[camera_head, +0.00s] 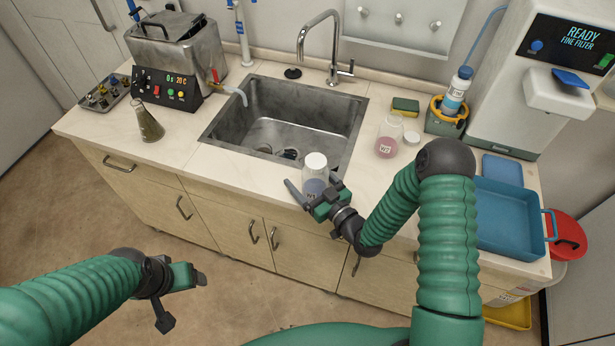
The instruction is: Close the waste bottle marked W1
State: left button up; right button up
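A clear bottle (314,184) with blue-violet liquid and a white cap on top stands at the counter's front edge, before the sink. My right gripper (314,187) is in front of it, with its spread fingers to either side of the bottle; I cannot see firm contact. The gripper hides the bottle's lower part, and no label is readable on it. A second clear bottle (388,139) with pink liquid stands right of the sink, its top uncapped; its small label seems to read W2. A loose white cap (412,138) lies beside it. My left gripper (184,298) is open and empty, low in front of the cabinets.
The sink (290,118) with its tap (318,45) lies behind the blue bottle. A flask (147,122) and a water bath (182,60) are at the left.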

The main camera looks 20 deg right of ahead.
jog(key=b+v, duration=0.2)
jog(key=v, duration=1)
jog(key=shift+d, duration=0.15)
